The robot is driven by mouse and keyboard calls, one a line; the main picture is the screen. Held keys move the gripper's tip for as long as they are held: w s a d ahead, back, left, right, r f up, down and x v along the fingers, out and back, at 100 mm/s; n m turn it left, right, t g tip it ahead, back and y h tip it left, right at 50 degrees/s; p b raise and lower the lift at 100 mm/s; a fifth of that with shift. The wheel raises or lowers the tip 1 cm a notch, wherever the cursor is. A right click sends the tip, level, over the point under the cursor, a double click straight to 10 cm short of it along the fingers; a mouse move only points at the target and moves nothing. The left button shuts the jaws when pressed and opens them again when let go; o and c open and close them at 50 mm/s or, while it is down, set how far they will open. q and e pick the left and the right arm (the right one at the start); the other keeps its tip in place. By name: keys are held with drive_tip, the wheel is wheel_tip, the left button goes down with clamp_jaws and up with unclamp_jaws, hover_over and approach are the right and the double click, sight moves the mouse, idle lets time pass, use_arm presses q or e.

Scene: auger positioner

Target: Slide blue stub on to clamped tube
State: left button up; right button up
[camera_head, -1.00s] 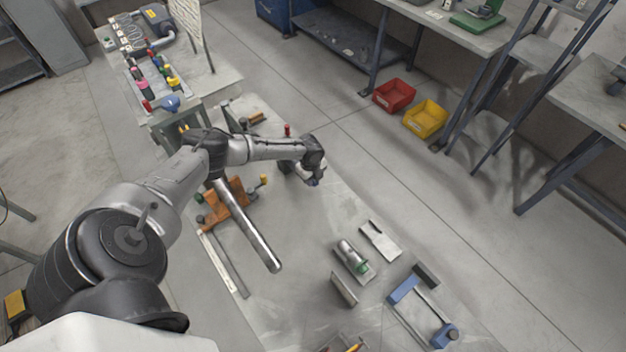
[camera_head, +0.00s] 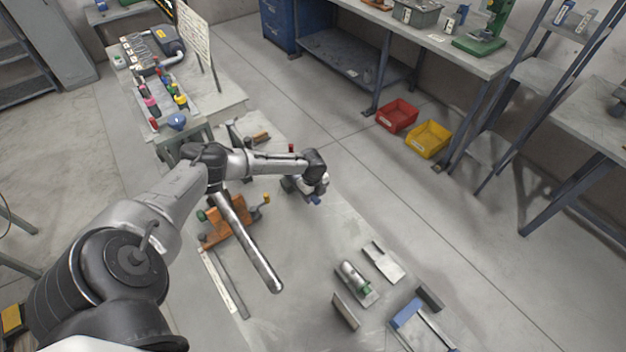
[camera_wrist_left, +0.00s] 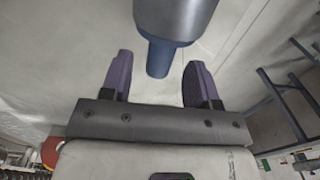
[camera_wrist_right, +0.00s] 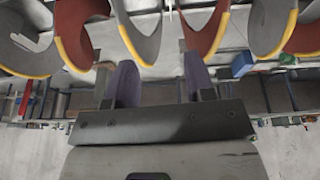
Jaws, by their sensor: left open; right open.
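The clamped tube (camera_head: 252,248) is a long silver pipe. It rises from an orange clamp (camera_head: 228,232) on the grey table. My left gripper (camera_head: 315,198) is to the right of the tube and apart from it, seen small. In the left wrist view the blue stub (camera_wrist_left: 159,58) projects from a grey metal cylinder. It appears between the open purple fingers of my left gripper (camera_wrist_left: 159,82), with visible gaps on both sides. My right gripper (camera_wrist_right: 155,82) shows only in its own wrist view, open and with nothing between its fingers.
On the table lie a silver cylinder with a green end (camera_head: 352,279), a grey plate (camera_head: 382,262) and a blue frame (camera_head: 420,325). A grey-and-red spiral (camera_wrist_right: 205,35) with yellow edges fills the top of the right wrist view. Red (camera_head: 397,116) and yellow (camera_head: 428,138) bins stand beyond.

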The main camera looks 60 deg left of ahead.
use_arm(q)
wheel_tip(320, 180, up, 12)
drive_tip(key=shift+s+p, duration=0.3)
drive_tip(key=shift+p, duration=0.05)
drive_tip(key=shift+f, duration=0.1)
